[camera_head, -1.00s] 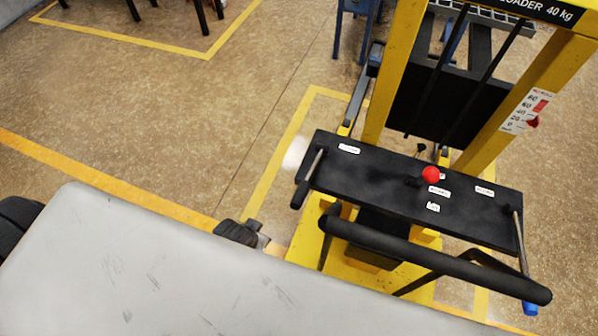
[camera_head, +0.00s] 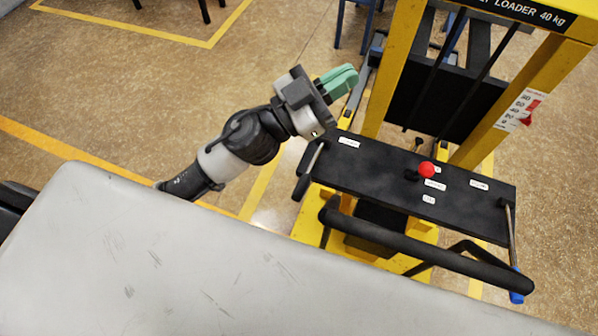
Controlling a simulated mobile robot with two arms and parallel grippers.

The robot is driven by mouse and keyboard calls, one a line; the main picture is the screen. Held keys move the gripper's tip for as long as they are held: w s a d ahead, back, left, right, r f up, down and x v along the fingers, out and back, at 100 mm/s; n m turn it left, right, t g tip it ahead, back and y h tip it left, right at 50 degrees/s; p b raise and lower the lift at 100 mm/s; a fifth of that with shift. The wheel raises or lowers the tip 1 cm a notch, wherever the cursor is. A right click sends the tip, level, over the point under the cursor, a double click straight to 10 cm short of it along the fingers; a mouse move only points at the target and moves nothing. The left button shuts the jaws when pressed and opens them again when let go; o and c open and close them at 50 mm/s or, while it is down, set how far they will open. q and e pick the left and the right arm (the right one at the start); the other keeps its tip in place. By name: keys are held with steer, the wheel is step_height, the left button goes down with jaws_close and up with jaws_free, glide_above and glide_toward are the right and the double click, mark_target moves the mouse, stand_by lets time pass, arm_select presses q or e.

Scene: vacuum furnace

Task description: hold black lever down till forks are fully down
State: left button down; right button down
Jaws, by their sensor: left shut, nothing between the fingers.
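The yellow loader (camera_head: 409,60) stands at the right with a black control panel (camera_head: 385,170). The black lever (camera_head: 303,185) hangs at the panel's left end. A lever with a blue grip (camera_head: 516,296) is at the right end, and a red knob (camera_head: 426,169) is near the middle. My left gripper (camera_head: 344,78) has green fingers, shut and empty. In the picture it is above the black lever and left of the mast, apart from the lever. The forks lie behind the black carriage and mast, so their height is unclear. My right gripper is not in view.
A black push bar (camera_head: 425,250) runs along the loader's near side. A height scale (camera_head: 520,108) with a red pointer is on the right mast post. Blue and dark furniture legs stand at the back. Open floor with yellow lines lies to the left.

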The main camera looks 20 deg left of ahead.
arm_select(q)
steer(key=s+d+f+m+g+h, duration=0.2)
steer(key=s+d+m+g+h, duration=0.15)
steer(key=m+g, duration=0.55)
steer(key=g+y, duration=0.8)
steer(key=y, duration=0.3)
glide_above(303, 183)
steer(key=d, duration=0.2)
step_height(303, 183, down, 11)
steer(key=w+a+f+n+y, duration=0.2)
steer(key=a+y, duration=0.3)
steer(key=a, duration=0.2)
steer(key=shift+a+f+n, duration=0.15)
steer(key=shift+a+n, duration=0.1)
steer(key=shift+n, duration=0.05)
steer(key=shift+f, duration=0.1)
steer(key=p+x, duration=0.3)
steer(key=x, duration=0.9)
steer(key=shift+s+f, duration=0.1)
steer(key=shift+f, duration=0.2)
steer(key=shift+s+d+f, duration=0.1)
steer(key=shift+s+f, duration=0.05)
steer(key=shift+f, duration=0.4)
